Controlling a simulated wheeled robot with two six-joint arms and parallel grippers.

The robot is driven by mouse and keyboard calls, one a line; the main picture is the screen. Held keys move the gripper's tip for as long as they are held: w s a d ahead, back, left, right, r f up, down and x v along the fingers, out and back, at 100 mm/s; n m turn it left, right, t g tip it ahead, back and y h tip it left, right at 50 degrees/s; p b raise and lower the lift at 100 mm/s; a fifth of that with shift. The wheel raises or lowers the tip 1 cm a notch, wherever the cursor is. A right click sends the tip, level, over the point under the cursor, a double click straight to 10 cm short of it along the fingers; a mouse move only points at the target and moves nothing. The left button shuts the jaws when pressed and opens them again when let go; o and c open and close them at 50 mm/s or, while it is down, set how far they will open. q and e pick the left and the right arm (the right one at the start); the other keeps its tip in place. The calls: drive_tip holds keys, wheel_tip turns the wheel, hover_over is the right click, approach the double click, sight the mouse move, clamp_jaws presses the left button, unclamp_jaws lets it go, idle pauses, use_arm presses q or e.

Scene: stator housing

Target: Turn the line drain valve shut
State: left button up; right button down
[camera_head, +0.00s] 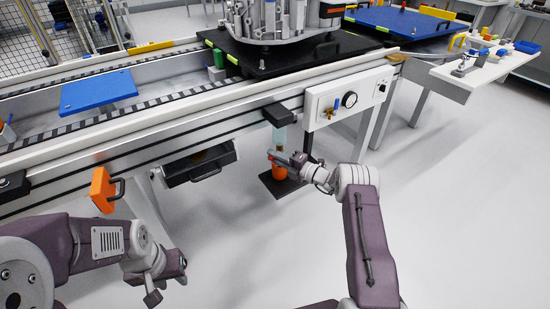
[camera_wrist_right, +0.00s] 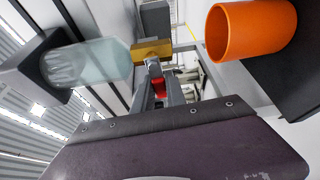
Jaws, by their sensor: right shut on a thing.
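The line drain valve shows in the right wrist view as a brass body (camera_wrist_right: 150,50) at the end of the clear bowl (camera_wrist_right: 88,62). A small red piece (camera_wrist_right: 158,88), which looks like its handle, sits between the fingers of my right gripper (camera_wrist_right: 155,76). In the head view the clear bowl (camera_head: 280,138) hangs under a dark block at the conveyor's side. My right gripper (camera_head: 273,157) is at its lower end, shut, and hides the valve there. An orange cup (camera_head: 281,172) stands just below. My left gripper (camera_head: 167,288) looks open and empty, low at left.
A white panel (camera_head: 318,118) with a gauge (camera_head: 349,99) and a blue-handled brass fitting (camera_head: 331,112) is right of the bowl. An open dark drawer (camera_head: 200,166) and an orange bracket (camera_head: 102,190) are to the left. The floor in front is clear.

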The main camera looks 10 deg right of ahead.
drive_tip(key=shift+r+m+t, duration=0.15)
drive_tip(key=shift+m+t, duration=0.15)
drive_tip(key=shift+m, duration=0.2)
drive_tip(key=c, duration=1.4)
unclamp_jaws()
drive_tip(key=shift+o, duration=0.2)
drive_tip(key=p+v, duration=0.3)
drive_tip(key=v, duration=0.6)
drive_tip(key=shift+d, duration=0.1)
